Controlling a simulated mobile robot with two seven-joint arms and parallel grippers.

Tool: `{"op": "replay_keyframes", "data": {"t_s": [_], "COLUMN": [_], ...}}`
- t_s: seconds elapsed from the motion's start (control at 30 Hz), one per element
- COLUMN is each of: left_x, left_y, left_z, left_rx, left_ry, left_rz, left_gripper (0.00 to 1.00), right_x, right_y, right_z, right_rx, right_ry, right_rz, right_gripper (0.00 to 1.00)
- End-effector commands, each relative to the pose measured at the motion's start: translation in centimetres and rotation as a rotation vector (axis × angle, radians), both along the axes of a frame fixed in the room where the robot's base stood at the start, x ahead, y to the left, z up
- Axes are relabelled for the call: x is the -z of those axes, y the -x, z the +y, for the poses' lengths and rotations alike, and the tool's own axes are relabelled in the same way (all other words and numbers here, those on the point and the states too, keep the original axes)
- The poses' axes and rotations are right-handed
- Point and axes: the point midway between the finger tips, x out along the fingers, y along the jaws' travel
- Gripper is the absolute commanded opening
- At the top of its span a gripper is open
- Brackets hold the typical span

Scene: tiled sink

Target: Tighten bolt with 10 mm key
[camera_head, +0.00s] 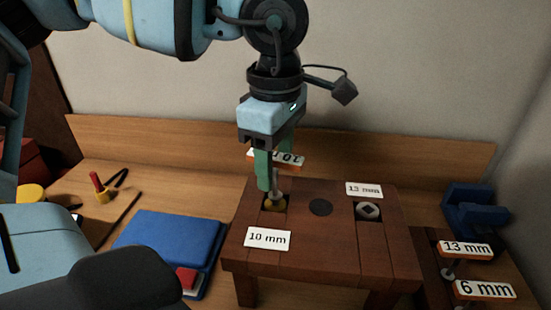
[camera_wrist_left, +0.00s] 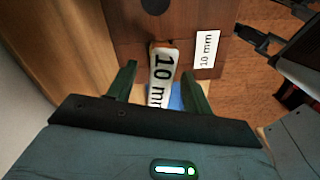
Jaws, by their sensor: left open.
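The 10 mm key, with a white "10 mm" label and orange edges (camera_head: 290,160), stands upright over the left hole of the brown wooden stand (camera_head: 320,245). Its grey shaft reaches down to the brass-coloured bolt (camera_head: 275,204); I cannot tell how fully it is seated. My left gripper (camera_head: 270,172), with green fingers, is open around the key's handle. In the left wrist view the key (camera_wrist_left: 162,72) lies between the two spread fingers (camera_wrist_left: 160,90), with space on both sides.
The stand has a dark middle spot (camera_head: 321,207) and a silver bolt (camera_head: 368,211) in its right hole. At right are a 13 mm key (camera_head: 464,249), a 6 mm key (camera_head: 484,290) and a blue vise-like object (camera_head: 474,210). A blue box (camera_head: 170,240) lies left.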

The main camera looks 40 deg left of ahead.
Motion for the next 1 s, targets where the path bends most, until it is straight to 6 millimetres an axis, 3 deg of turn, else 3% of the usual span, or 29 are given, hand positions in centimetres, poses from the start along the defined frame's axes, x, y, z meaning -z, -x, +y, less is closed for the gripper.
{"op": "replay_keyframes", "data": {"t_s": [0.47,1.0], "left_x": [-0.2,-4.0], "left_y": [0.0,0.0], "left_z": [0.0,0.0], "left_rx": [-0.001,-0.001], "left_ry": [-0.001,-0.001], "left_rz": [0.001,-0.002], "left_gripper": [0.51,0.51], "right_x": [-0.1,-2.0], "right_y": [0.0,-1.2], "right_z": [0.0,0.0], "right_rx": [0.000,0.001], "right_ry": [0.000,0.000], "right_rz": [-0.001,-0.030], "right_gripper": [0.36,0.36]}}
